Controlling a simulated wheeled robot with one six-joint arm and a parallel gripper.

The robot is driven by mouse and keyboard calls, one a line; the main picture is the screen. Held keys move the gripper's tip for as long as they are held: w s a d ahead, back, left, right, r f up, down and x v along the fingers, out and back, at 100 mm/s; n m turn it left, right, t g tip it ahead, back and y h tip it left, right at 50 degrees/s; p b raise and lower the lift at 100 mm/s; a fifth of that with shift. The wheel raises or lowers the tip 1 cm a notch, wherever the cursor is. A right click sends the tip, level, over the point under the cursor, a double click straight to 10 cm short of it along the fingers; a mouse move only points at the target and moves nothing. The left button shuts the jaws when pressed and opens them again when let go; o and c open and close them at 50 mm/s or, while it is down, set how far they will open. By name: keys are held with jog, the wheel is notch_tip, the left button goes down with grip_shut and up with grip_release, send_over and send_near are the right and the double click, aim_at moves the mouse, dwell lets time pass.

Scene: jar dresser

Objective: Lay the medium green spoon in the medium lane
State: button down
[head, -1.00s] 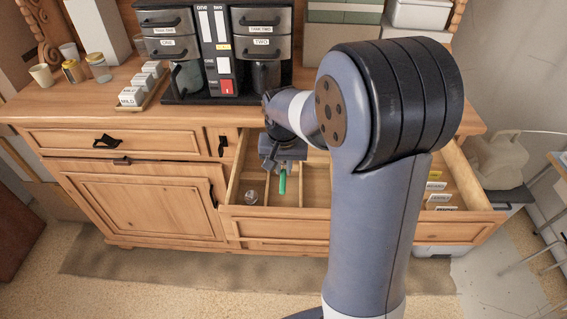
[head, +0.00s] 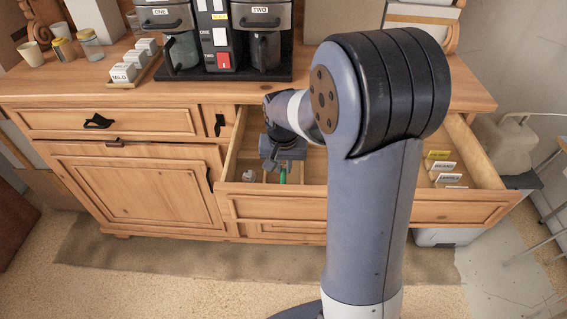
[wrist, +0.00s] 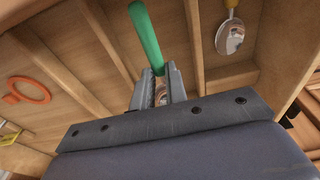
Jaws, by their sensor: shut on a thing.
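My gripper (wrist: 160,88) is shut on the green spoon, with the spoon's green handle (wrist: 145,32) sticking out past the fingertips in the wrist view. A small part of its metal shows between the fingers; the rest is hidden. In the head view my gripper (head: 282,160) is over the left part of the open drawer (head: 370,207), and a bit of green spoon (head: 283,175) shows below it. Wooden dividers (wrist: 112,45) split the drawer into lanes. Whether the spoon touches the drawer floor, I cannot tell.
A metal spoon with a yellow handle (wrist: 231,38) lies in a neighbouring lane. An orange ring (wrist: 27,90) lies in another compartment. Labelled cards (head: 441,167) stand at the drawer's right end. Coffee machines (head: 263,22) and a tray of labelled blocks (head: 133,63) stand on top.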

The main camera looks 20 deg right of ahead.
dwell(0.4)
jog(key=c, duration=1.3)
grip_release()
jog(key=shift+c, duration=0.2)
jog(key=shift+r, duration=0.1)
notch_tip(320, 180, up, 10)
jog(key=s, duration=0.1)
jog(key=shift+s+a+r, duration=0.25)
jog(key=shift+a, duration=0.05)
jog(key=shift+f, duration=0.15)
